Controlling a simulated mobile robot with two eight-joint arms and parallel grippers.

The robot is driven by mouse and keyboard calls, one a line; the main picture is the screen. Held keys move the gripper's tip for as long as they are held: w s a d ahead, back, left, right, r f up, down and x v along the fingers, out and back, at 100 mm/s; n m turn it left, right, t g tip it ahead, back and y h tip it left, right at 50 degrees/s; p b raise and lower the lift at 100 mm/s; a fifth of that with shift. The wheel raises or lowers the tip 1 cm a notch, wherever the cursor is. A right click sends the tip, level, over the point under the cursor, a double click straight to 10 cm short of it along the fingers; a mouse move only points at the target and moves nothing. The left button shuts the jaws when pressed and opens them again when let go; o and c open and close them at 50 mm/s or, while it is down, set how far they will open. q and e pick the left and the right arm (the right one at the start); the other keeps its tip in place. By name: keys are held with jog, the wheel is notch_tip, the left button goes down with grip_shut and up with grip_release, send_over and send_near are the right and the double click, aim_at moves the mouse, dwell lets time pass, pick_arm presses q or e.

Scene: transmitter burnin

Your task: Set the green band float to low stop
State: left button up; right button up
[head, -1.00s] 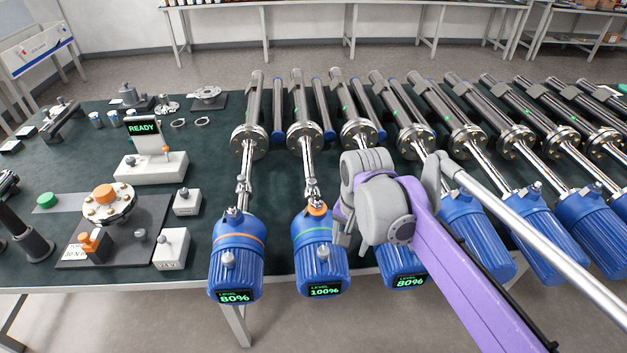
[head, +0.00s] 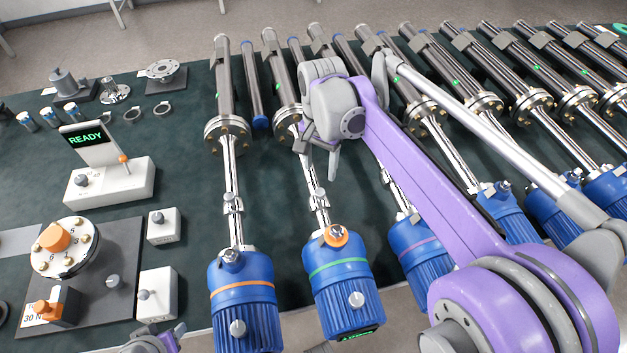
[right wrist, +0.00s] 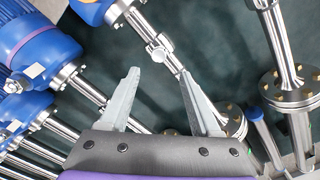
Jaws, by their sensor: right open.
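The green band transmitter (head: 342,285) is a blue ribbed housing with a green stripe and an orange ring at its neck. Its bright rod runs up to a flange, and the float (head: 319,200), a small metal collar, sits partway along it. My right gripper (head: 322,160) is open and empty above the rod, on the flange side of the float. In the right wrist view, the float (right wrist: 160,50) lies just beyond the gap between my spread fingers (right wrist: 159,75). Part of my left arm shows at the bottom edge; its fingers are not clear.
An orange band transmitter (head: 243,300) lies close on the left and another blue transmitter (head: 422,255) close on the right. A white READY unit (head: 110,180) and a dark fixture plate (head: 120,240) stand left. Bare green mat lies between the rods.

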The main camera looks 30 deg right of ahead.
aim_at(320, 191)
notch_tip(320, 191, down, 10)
jog(key=shift+s+r+b, duration=0.1)
jog(key=shift+b, duration=0.3)
grip_shut()
dwell(1.3)
